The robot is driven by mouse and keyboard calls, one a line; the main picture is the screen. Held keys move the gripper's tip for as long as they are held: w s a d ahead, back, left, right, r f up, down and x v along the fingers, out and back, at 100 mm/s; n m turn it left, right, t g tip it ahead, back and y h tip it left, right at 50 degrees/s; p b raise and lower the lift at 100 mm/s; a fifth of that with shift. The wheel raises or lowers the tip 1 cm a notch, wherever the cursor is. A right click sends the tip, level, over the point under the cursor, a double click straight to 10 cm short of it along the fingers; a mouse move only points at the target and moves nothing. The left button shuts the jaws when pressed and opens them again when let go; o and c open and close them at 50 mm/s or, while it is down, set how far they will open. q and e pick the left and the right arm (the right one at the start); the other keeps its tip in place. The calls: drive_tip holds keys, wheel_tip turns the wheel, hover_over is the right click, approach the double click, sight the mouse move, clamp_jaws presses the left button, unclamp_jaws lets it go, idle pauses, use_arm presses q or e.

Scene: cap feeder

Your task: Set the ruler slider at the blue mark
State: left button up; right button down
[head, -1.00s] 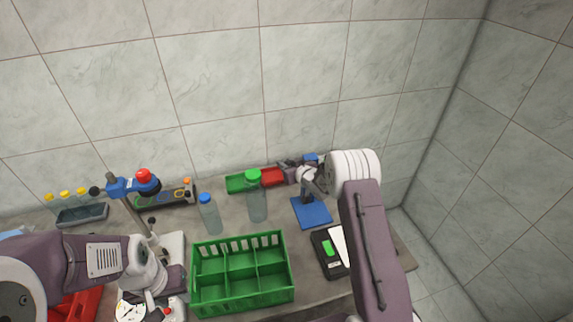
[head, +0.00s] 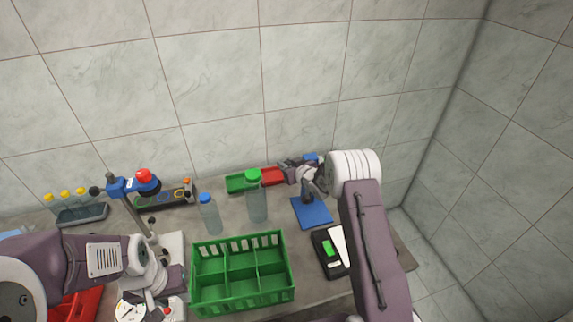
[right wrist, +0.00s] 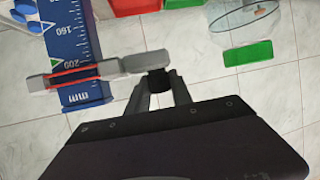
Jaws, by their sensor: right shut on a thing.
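The blue ruler (right wrist: 75,38) shows upside down at the left of the right wrist view, with white millimetre marks. The slider (right wrist: 72,76), a grey and red bar, crosses it beside the 200 label and a green triangular mark. In the head view my right gripper (head: 290,173) is at the back, and the blue stand base (head: 312,211) shows beneath my arm. My left gripper (head: 172,284) is low at the left; its jaws are unclear.
A green divided crate (head: 241,300) stands at the front middle. A green tray (head: 236,184) and a red tray (head: 268,178) lie near the wall.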

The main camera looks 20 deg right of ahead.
idle(0.3)
wheel_tip(320, 180, down, 7)
drive_tip(key=b, duration=0.6)
drive_tip(key=shift+r, duration=0.15)
drive_tip(key=c, duration=1.1)
unclamp_jaws()
drive_tip(key=shift+s, duration=0.1)
drive_tip(key=shift+r, duration=0.15)
drive_tip(key=shift+s+d, duration=0.1)
drive_tip(key=b+v, duration=0.1)
drive_tip(key=v, duration=0.8)
